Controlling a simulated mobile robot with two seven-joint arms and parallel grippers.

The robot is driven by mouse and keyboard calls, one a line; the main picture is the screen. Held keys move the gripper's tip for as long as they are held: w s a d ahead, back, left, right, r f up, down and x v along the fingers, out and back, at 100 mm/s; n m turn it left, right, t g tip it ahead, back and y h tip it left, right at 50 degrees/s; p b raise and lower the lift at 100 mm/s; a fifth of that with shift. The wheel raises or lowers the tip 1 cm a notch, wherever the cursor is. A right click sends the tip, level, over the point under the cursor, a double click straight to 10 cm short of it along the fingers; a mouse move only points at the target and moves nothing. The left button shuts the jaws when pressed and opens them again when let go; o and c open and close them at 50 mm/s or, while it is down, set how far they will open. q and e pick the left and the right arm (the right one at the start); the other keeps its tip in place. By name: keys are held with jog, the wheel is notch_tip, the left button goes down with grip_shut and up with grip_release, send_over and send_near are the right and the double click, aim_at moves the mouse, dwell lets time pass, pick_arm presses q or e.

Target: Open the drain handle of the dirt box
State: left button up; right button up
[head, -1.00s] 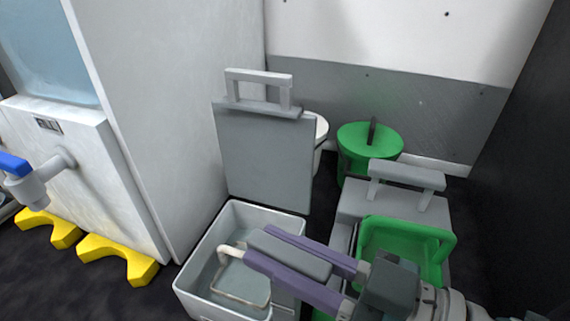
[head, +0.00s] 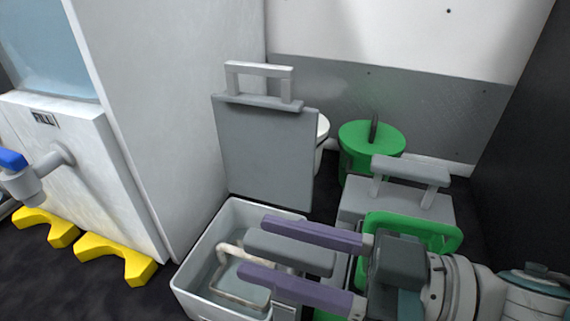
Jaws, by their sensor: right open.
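A white open-topped box (head: 194,267), likely the dirt box, stands on the floor at bottom centre. A bent beige bar handle (head: 232,250) shows inside it. A grey block-shaped handle (head: 290,251) sits over the box's right side. I cannot tell which of these is the drain handle. My right gripper (head: 254,247) comes in from the right with its two purple fingers spread apart. In the picture the fingers lie on either side of the grey block, with gaps; contact is not visible. Its far fingertips reach over the box. My left gripper is out of view.
A grey panel (head: 265,155) with a top handle stands upright behind the box. A grey-handled case (head: 355,203) and green container (head: 440,232) are partly hidden by my right arm. A green lidded bucket (head: 372,140) stands behind. A white cabinet (head: 165,120) closes the left.

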jog(key=shift+d, duration=0.25)
jog(key=p+v, duration=0.2)
jog(key=v, duration=0.7)
jog(key=shift+d+p, duration=0.25)
jog(key=shift+p, duration=0.1)
jog(key=shift+s, duration=0.15)
